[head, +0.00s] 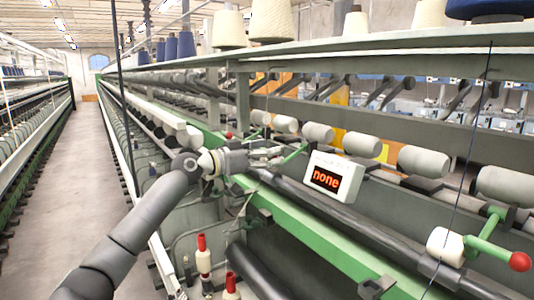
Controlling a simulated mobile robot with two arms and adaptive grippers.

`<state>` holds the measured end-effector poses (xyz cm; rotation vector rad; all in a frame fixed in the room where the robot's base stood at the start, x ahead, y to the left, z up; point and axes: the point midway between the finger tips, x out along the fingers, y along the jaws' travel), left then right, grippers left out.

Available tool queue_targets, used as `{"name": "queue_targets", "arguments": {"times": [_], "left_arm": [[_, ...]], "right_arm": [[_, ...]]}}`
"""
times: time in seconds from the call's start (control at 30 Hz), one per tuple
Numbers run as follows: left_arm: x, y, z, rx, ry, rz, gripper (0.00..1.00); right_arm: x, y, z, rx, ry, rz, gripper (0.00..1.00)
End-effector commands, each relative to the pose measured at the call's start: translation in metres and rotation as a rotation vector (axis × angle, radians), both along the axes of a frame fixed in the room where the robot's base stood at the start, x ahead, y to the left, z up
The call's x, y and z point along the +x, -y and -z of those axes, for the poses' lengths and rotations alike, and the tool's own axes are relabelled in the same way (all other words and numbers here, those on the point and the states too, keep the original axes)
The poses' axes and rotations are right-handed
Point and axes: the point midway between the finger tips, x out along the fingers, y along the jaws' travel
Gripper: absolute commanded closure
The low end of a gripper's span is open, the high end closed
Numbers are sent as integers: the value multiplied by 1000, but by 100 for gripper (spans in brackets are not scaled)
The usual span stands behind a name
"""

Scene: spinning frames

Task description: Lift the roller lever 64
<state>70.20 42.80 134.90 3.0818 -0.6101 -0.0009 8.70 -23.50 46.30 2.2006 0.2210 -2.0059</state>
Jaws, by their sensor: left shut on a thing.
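My left gripper (268,156) reaches in from the lower left to the green rail in the middle of the head view. It is shut on a green roller lever (294,155), of which only a short green bar shows beside the fingers. The rest of that lever is hidden by the gripper. Another roller lever (482,246), green with a red ball end and a white roller, stands at the lower right, apart from the gripper. No lever number is readable. My right gripper is not in view.
A white display box (334,177) reading "none" sits on the frame just right of my gripper. Grey rollers (362,145) line the machine above it. Red-topped bobbins (203,255) stand below. The aisle floor (90,180) on the left is clear.

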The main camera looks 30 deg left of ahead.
Motion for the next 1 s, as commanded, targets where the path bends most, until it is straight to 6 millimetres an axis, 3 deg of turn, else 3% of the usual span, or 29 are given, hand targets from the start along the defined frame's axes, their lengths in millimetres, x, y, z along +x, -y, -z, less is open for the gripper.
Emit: {"name": "queue_targets", "arguments": {"times": [0.57,1.0], "left_arm": [[1,2,-18,-6,8,2,77],[17,9,-73,-12,13,4,77]], "right_arm": [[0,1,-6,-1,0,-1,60],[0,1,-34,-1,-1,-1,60]]}}
